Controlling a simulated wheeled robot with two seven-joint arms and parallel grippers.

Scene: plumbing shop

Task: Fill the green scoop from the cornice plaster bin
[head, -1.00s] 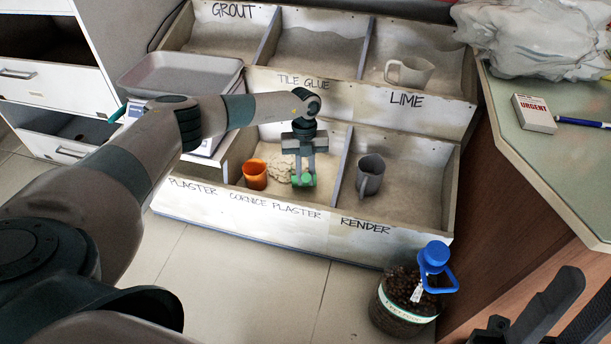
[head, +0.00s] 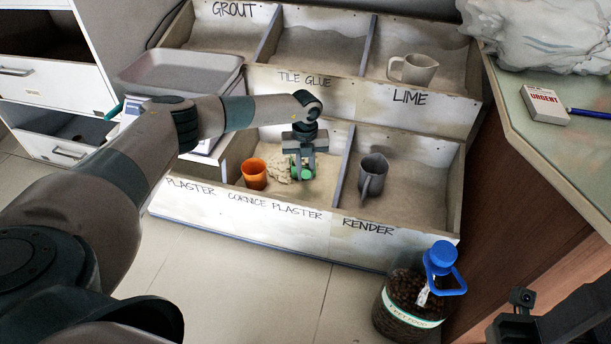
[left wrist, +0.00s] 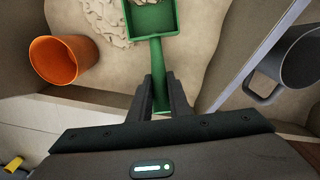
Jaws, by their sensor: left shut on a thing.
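My left gripper (head: 302,165) is shut on the handle of the green scoop (head: 306,174), inside the cornice plaster bin (head: 275,209). In the left wrist view the scoop (left wrist: 150,22) points away from the fingers (left wrist: 158,92), and pale lumpy material shows in its pan at the picture's top edge. How full the pan is cannot be seen. Pale crumbly plaster (head: 277,167) lies beside the scoop, on its left. A dark part of my right arm (head: 545,318) shows at the lower right; its jaws cannot be made out.
An orange cup (head: 254,174) stands left of the scoop in the same bin. A grey mug (head: 373,176) stands in the render bin beyond a divider on the right. A blue-capped jar (head: 408,306) stands on the floor.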

